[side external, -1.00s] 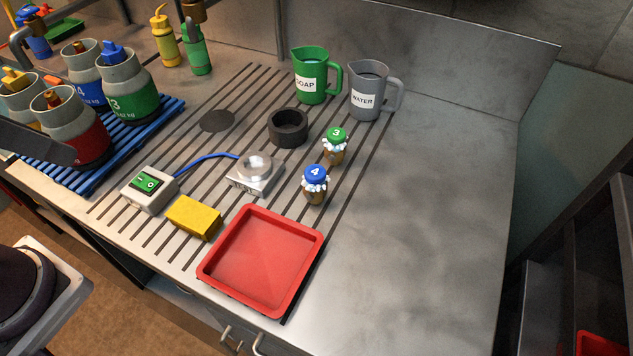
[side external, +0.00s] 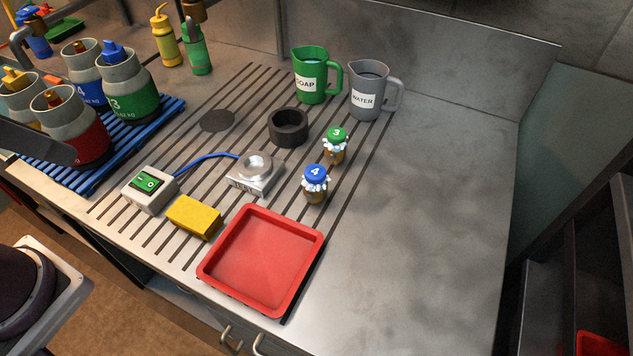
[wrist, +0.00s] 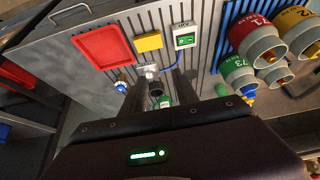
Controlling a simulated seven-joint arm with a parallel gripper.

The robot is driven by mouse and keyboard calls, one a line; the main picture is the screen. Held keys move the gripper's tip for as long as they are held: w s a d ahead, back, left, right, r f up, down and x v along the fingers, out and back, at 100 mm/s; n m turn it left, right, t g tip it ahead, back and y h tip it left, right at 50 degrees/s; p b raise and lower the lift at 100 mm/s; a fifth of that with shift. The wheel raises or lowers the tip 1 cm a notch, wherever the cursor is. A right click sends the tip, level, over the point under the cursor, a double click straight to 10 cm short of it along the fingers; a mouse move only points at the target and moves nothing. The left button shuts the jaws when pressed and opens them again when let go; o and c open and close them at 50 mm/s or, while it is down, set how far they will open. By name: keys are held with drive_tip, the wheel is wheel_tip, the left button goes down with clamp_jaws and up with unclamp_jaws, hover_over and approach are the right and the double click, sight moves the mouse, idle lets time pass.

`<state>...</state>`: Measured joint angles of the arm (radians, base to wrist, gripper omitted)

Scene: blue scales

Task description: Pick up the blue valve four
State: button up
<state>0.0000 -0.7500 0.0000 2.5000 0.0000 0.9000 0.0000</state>
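Several grey gas cylinders stand on a blue slatted rack (side external: 150,118) at the left of the side view. The blue-labelled cylinder four (side external: 88,92) stands behind the others, partly hidden, with a brownish-orange valve (side external: 82,47) in its collar. A blue valve (side external: 113,52) sits in the green-labelled cylinder (side external: 140,100); it also shows in the wrist view (wrist: 250,98). A small jar with a blue lid marked 4 (side external: 316,173) stands near the tray. My gripper (wrist: 157,92) is open and empty in the wrist view, with the cylinders off to its right. My fingers are not seen in the side view.
A red tray (side external: 262,262), yellow block (side external: 193,217), switch box (side external: 150,190), metal scale (side external: 256,172), black ring (side external: 289,127) and green-lidded jar (side external: 335,146) stand on the steel bench. Green (side external: 311,75) and grey (side external: 370,91) jugs stand behind. The bench's right side is clear.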

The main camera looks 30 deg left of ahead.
sight(311, 171)
drive_tip(key=o, duration=0.5)
drive_tip(key=w+a+f+m+t, duration=0.1)
drive_tip(key=w+f+m+t, duration=0.15)
drive_tip(key=w, duration=1.05)
drive_tip(key=w+a+f+m+t, duration=0.1)
drive_tip(key=w+f+m, duration=0.25)
drive_tip(key=w, duration=0.95)
drive_tip(key=d+f+m+h, duration=0.2)
drive_tip(key=d+f+h, duration=0.1)
drive_tip(key=w+d+f+m+g+h, duration=0.1)
drive_tip(key=d+f+m+h, duration=0.1)
drive_tip(key=d+f+h, duration=0.1)
drive_tip(key=w+d+f+m+h, duration=0.1)
drive_tip(key=d+f+m+h, duration=0.1)
drive_tip(key=d+f, duration=0.3)
drive_tip(key=shift+d+f+g+h, duration=0.15)
drive_tip(key=shift+f+g+h, duration=0.1)
drive_tip(key=shift+h, duration=0.25)
drive_tip(key=s+d+h, duration=0.1)
drive_tip(key=s+d+f+m+g+h, duration=0.1)
drive_tip(key=s+h, duration=0.1)
drive_tip(key=s+d+f+h, duration=0.1)
drive_tip(key=d, duration=0.1)
drive_tip(key=shift+s+f+g, duration=0.2)
drive_tip(key=shift+f+g, duration=0.05)
drive_tip(key=shift+g, duration=0.15)
drive_tip(key=x, duration=0.7)
drive_tip(key=shift+s+d+r, duration=0.15)
drive_tip(key=shift+s+r, duration=0.05)
drive_tip(key=shift+r, duration=0.2)
